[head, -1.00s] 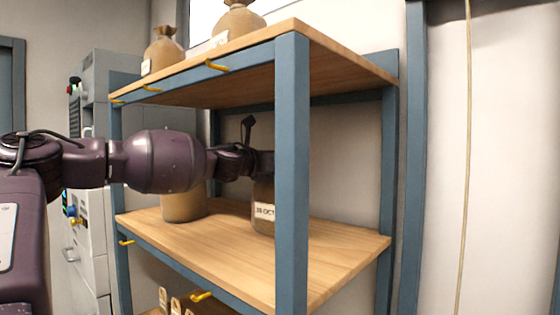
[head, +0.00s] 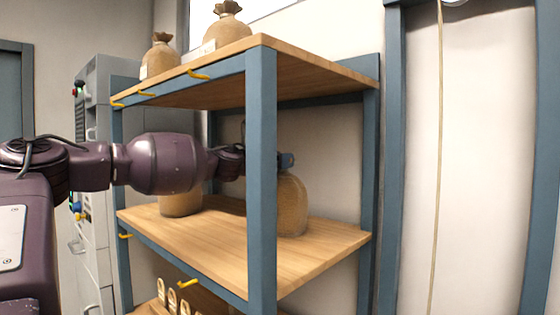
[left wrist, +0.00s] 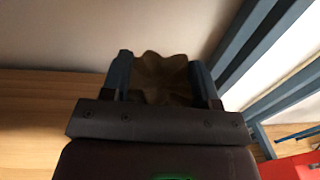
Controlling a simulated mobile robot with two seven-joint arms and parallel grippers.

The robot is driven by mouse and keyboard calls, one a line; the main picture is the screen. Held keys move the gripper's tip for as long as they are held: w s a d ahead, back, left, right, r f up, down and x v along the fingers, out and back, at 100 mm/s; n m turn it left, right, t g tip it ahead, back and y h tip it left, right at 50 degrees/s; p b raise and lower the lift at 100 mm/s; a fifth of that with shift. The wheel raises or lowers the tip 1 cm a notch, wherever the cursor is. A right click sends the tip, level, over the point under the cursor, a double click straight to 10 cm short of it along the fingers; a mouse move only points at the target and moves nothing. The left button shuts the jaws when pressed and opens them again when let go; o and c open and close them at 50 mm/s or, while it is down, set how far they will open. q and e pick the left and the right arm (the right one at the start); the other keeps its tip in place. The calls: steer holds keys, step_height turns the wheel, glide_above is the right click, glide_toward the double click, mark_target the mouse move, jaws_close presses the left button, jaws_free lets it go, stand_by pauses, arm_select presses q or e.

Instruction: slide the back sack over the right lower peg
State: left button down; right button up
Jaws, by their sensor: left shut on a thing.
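The back sack (head: 292,205) is a tan, bulging sack on the lower shelf (head: 280,262), partly behind the blue front post. My left gripper (head: 286,160) is shut on its gathered neck. In the left wrist view the crumpled neck of the sack (left wrist: 160,72) sits between the two fingers of my left gripper (left wrist: 161,85). I cannot tell whether the sack's base touches the board. The right lower peg (head: 187,284) is a yellow hook on the lower shelf's front edge, left of the post and empty. My right gripper is not in view.
Another sack (head: 180,203) stands on the lower shelf behind my arm. Two sacks (head: 160,57) (head: 226,28) stand on the top board. The blue front post (head: 261,180) is close to my left wrist. More yellow pegs (head: 125,236) line the edges.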

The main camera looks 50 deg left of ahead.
arm_select(q)
steer(key=shift+d, duration=0.2)
stand_by(0.3)
steer(key=shift+c, duration=1.5)
jaws_free()
